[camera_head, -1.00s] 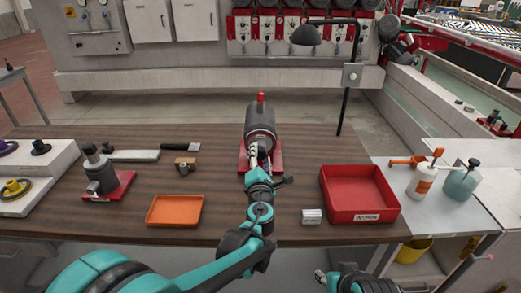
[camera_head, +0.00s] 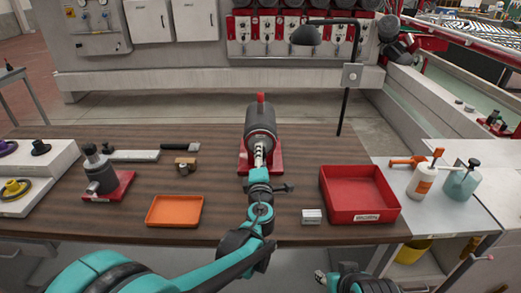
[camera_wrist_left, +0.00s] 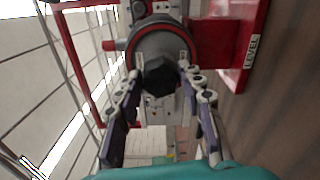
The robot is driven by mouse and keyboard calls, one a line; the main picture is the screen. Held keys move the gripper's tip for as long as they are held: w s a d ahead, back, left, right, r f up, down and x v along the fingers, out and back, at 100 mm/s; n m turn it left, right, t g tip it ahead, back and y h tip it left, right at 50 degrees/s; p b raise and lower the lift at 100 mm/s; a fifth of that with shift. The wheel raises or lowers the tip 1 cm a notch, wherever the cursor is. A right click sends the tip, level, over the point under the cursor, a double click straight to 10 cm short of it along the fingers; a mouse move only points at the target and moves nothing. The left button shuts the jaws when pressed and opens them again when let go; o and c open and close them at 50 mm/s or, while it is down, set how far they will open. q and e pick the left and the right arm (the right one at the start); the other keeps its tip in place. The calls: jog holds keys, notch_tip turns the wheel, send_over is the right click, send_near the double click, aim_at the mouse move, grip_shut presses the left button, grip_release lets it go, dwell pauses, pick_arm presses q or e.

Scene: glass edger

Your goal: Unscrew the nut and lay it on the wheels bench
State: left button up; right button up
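The dark hex nut (camera_wrist_left: 160,76) sits on the front end of the grey spindle unit (camera_head: 260,120), which stands on a red base on the brown bench (camera_head: 230,210). In the left wrist view the nut faces me, with one fingertip on each side. My left gripper (camera_head: 259,158) is at the spindle's near end. Its tips flank the nut closely with no clear gap; it also shows in the left wrist view (camera_wrist_left: 161,65). The nut is hidden in the head view. Of my right gripper (camera_head: 321,277), only a small part shows at the bottom edge.
On the bench are an orange tray (camera_head: 175,211), a red bin (camera_head: 357,190), a small white box (camera_head: 312,217) and a dark fixture (camera_head: 100,170) on a red plate. White steps (camera_head: 48,165) with purple and yellow wheels stand left. A lamp (camera_head: 306,35) rises behind the spindle.

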pick_arm(q)
jog(key=n, duration=2.7)
jog(key=shift+s, duration=0.1)
jog(key=o, duration=1.1)
